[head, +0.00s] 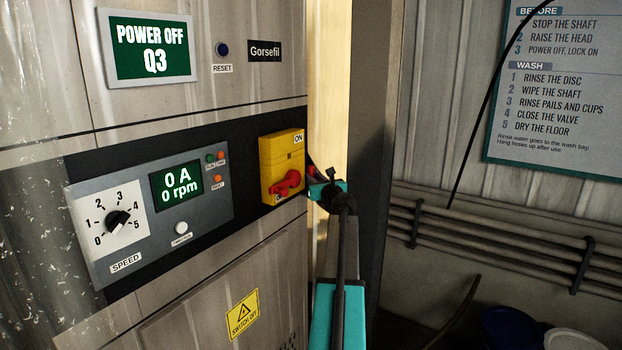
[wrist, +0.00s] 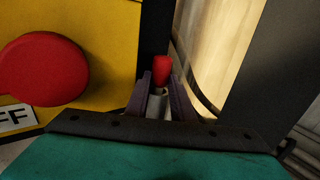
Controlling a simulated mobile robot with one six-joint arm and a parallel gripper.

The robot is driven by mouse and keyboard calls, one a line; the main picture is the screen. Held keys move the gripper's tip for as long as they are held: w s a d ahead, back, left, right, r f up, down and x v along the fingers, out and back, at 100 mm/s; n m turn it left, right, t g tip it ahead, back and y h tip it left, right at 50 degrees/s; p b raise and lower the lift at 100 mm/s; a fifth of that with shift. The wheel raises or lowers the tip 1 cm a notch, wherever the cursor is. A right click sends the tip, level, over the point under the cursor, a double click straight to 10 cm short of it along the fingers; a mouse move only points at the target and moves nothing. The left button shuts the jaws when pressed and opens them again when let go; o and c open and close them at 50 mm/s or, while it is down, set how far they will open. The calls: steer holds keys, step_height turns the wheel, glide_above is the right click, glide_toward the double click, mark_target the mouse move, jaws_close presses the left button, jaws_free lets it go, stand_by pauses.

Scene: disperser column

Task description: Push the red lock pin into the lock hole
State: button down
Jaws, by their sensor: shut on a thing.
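The red lock pin (wrist: 162,70) shows in the wrist view with its red end beyond the fingers and a grey shaft between them. My gripper (wrist: 162,88) is shut on it. In the head view my gripper (head: 318,186) is at the right of the yellow switch box (head: 270,160), with a small red part of the pin (head: 311,170) showing. The box carries a red rotary handle (head: 287,183), which looks like a large red knob (wrist: 42,68) at the left of the wrist view. I cannot make out the lock hole in either view.
A grey speed panel (head: 150,205) with a dial is left of the switch box. The display (head: 152,48) reads POWER OFF Q3. A pale upright post (head: 328,90) stands right of the cabinet. Pipes (head: 490,240) run along the right wall.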

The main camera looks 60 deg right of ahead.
step_height(320, 180, up, 28)
steer(key=b, duration=0.2)
stand_by(0.7)
stand_by(0.6)
